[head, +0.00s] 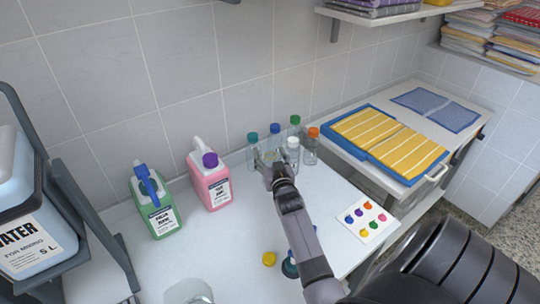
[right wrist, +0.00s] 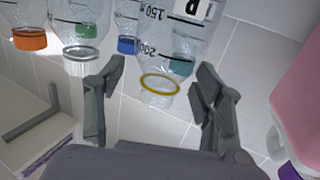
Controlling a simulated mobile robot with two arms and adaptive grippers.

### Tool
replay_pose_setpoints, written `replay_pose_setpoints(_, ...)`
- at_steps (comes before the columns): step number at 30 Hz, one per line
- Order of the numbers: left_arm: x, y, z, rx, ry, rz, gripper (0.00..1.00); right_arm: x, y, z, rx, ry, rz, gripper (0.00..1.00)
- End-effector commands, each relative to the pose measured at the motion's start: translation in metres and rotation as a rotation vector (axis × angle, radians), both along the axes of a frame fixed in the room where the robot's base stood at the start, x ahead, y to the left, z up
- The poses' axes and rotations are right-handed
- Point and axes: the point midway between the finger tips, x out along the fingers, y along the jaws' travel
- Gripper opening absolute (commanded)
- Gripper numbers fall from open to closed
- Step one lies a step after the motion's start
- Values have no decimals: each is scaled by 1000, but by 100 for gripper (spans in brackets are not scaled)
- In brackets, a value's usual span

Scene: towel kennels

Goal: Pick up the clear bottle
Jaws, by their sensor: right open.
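Several clear bottles stand grouped by the wall at the back of the white counter. One has no cap and a yellow ring at its neck; this clear bottle (right wrist: 172,45) is inverted in the right wrist view, with volume marks on its side. My right gripper (head: 268,158) is at this bottle in the head view. In the right wrist view, its open fingers (right wrist: 160,90) are on either side of the yellow-ringed neck, with gaps visible. The gripper hides part of the bottle in the head view. My left gripper is not in view.
Close by stand bottles with teal (head: 252,138), blue (head: 275,129), green (head: 295,120), white (head: 293,142) and orange (head: 313,133) caps. Pink (head: 212,185) and green (head: 160,218) jugs stand left. A yellow cap (head: 269,258) and colour card (head: 366,217) lie nearer.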

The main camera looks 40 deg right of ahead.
Motion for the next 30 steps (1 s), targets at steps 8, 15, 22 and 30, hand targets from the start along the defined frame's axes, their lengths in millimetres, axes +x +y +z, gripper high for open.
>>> replay_pose_setpoints(8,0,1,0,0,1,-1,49,0,0,0,0,0,0,48)
replay_pose_setpoints(15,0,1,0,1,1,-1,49,0,1,0,0,0,0,32)
replay_pose_setpoints(22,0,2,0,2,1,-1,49,0,1,0,0,1,0,17)
replay_pose_setpoints(30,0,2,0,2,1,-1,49,0,0,-1,0,1,0,9)
